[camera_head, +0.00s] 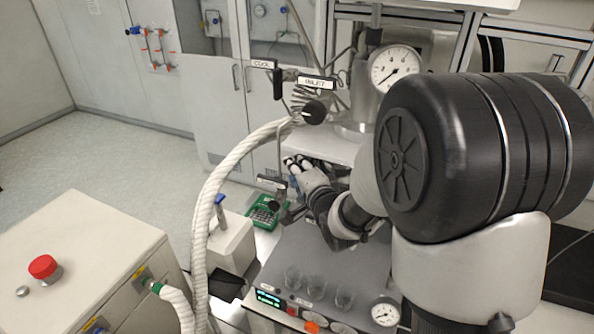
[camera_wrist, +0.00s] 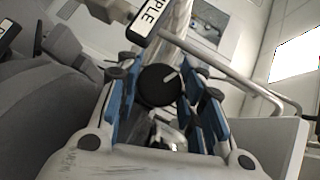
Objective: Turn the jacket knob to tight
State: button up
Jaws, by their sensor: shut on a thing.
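In the wrist view, my gripper (camera_wrist: 165,92) has its blue-padded fingers on both sides of a round black knob (camera_wrist: 157,86) and is shut on it. The knob has a white pointer line towards the upper right. A label (camera_wrist: 150,18) beside it ends in "PLE"; I see no label reading jacket. In the head view, my gripper (camera_head: 292,189) is beside the small sample label (camera_head: 271,184), left of my arm. Another black knob (camera_head: 315,112) with a white mark sits higher up, below a larger label (camera_head: 316,83), clear of my gripper.
A thick white insulated hose (camera_head: 212,205) curves down left of my gripper. A pressure gauge (camera_head: 396,68) stands behind. Glass beakers (camera_head: 293,279) stand on the grey bench top below. A cabinet with a red button (camera_head: 43,266) is at the left. Open floor lies beyond it.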

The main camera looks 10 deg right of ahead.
jog(key=shift+f+b, duration=0.1)
jog(key=shift+b, duration=0.2)
jog(key=shift+f+m+t+b, duration=0.2)
jog(key=shift+m+t+b, duration=0.15)
jog(key=shift+b, duration=0.8)
jog(key=m+t+b, duration=0.2)
jog(key=b, duration=0.4)
jog(key=shift+f+y+b, duration=0.15)
jog(key=shift+y+b, duration=0.15)
jog(key=shift+b, duration=0.05)
jog(key=m+t+b, duration=0.2)
jog(key=b, duration=0.3)
jog(key=shift+b, duration=0.3)
jog(key=shift+r+m+t+b, duration=0.25)
jog(key=shift+r+m+b, duration=0.1)
jog(key=shift+b, duration=0.7)
jog(key=shift+r, duration=0.15)
jog(key=o, duration=1.1)
